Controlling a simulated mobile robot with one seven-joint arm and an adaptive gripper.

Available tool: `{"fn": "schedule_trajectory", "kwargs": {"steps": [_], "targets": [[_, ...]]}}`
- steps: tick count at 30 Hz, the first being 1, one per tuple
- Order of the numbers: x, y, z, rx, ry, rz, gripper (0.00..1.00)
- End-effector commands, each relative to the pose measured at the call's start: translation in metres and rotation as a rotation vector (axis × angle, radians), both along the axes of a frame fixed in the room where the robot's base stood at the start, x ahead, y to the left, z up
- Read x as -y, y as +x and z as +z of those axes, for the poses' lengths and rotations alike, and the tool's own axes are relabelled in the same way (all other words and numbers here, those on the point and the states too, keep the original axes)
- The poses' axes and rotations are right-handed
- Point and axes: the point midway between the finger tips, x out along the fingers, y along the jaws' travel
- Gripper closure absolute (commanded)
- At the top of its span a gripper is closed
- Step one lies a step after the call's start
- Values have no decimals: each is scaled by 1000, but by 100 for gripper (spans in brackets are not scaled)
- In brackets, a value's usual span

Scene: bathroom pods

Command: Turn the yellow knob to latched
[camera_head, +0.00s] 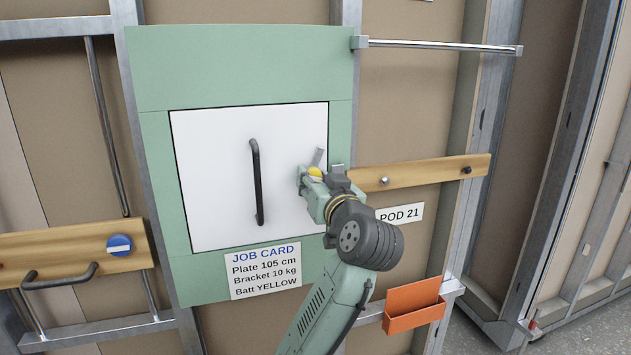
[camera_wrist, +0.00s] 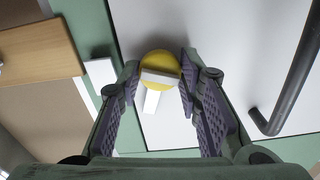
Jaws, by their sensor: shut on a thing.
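The yellow knob (camera_head: 315,172) is on the right side of a white panel (camera_head: 215,160) set in a green frame. In the wrist view the yellow knob (camera_wrist: 160,66) is round, with a pale bar across its face and a pale pointer reaching toward the bottom of that picture. My gripper (camera_head: 312,178) is at the knob, its two fingers (camera_wrist: 160,90) on either side of it and shut on it. In the head view my gripper hides part of the knob. A light grey tab (camera_head: 320,157) shows just above it.
A black vertical handle (camera_head: 257,182) stands on the white panel left of the knob. A wooden rail (camera_head: 425,173) runs to the right. A job card (camera_head: 264,270) is below the panel. An orange holder (camera_head: 413,304) is at lower right, and a metal bar (camera_head: 440,46) at upper right.

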Motion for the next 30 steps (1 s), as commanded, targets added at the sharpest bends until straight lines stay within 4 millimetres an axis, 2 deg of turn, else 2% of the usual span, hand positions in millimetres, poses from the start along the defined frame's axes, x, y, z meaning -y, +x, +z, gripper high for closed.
{"fn": "schedule_trajectory", "kwargs": {"steps": [30], "targets": [[0,0,0,-294,902,0,96]]}}
